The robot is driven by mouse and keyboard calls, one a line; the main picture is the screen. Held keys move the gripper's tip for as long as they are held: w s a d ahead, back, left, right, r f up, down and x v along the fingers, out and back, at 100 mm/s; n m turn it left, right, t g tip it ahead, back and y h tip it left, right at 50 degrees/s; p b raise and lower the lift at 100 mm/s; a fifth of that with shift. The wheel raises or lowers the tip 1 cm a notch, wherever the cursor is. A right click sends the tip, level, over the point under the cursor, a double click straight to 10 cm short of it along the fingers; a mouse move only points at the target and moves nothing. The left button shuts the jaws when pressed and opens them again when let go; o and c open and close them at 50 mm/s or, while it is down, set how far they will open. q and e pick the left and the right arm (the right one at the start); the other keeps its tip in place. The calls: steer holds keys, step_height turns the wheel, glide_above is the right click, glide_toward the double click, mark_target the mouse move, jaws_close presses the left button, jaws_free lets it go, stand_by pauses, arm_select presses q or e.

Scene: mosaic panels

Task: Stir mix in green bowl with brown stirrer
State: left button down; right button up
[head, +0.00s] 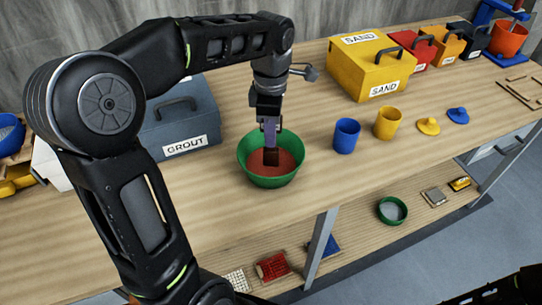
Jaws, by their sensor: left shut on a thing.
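The green bowl (270,180) stands on the workbench in the head view, left of the blue cup. It holds a reddish-brown mix (287,163). My left gripper (268,128) points down above the bowl and is shut on the brown stirrer (271,157). The stirrer's dark lower end is inside the bowl, at the mix; how deep it sits is hard to tell. My right gripper is not in view; only dark parts of mine show at the bottom right.
A blue cup (346,136) and a yellow cup (389,123) stand right of the bowl. A grey GROUT box (181,122) stands to the left, a yellow SAND box (370,68) behind. A lower shelf holds another green bowl (392,211). Bare bench lies in front.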

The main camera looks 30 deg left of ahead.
arm_select(q)
steer(key=shift+r+p, duration=2.55)
steer(key=shift+r, duration=1.05)
steer(key=shift+r+p, duration=0.7)
steer(key=shift+r, duration=0.6)
